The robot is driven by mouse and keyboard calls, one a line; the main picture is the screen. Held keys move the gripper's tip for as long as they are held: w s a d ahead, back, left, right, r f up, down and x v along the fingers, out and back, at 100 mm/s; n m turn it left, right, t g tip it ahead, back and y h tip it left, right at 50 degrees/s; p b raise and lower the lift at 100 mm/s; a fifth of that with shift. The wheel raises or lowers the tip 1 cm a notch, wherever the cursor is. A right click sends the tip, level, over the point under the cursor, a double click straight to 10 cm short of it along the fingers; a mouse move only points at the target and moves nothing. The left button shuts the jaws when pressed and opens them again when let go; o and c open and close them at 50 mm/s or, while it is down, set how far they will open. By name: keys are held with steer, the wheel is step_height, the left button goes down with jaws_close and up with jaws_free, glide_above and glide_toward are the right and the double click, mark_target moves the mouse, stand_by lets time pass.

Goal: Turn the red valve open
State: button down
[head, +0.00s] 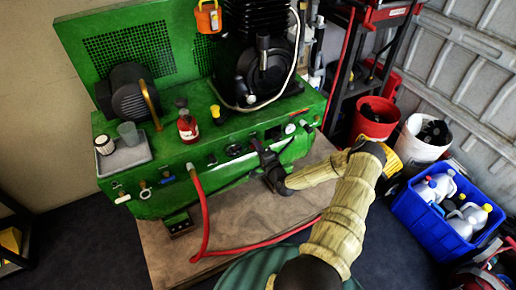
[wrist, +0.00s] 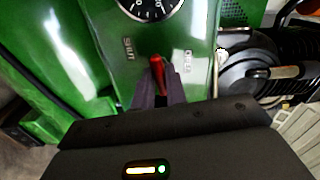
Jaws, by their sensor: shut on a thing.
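The red valve (wrist: 156,65) is a small lever handle on the front of the green machine (wrist: 95,70), below a round dial gauge (wrist: 150,6). In the wrist view a "SHUT" label (wrist: 128,48) is left of it, and another label (wrist: 187,62), too blurred to read surely, is right of it. The handle stands between the two labels. My gripper (wrist: 159,88) has its fingers closed on both sides of the red valve. In the head view my gripper (head: 262,150) is against the machine's front panel, and it hides the valve there.
A red hose (head: 205,215) hangs from the panel and runs over the wooden base (head: 240,215). A grey tray (head: 125,160) with cups and a red bottle (head: 187,127) are on the machine. At right are a red bucket (head: 375,120) and a blue crate (head: 430,225).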

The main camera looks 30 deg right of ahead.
steer(key=shift+f+n+b, duration=0.1)
steer(key=shift+n+b, duration=1.35)
steer(key=shift+n, duration=6.75)
steer(key=c, duration=1.5)
jaws_free()
steer(key=shift+o, duration=0.2)
steer(key=s, duration=1.7)
steer(key=shift+s+d, duration=0.25)
steer(key=shift+d, duration=0.05)
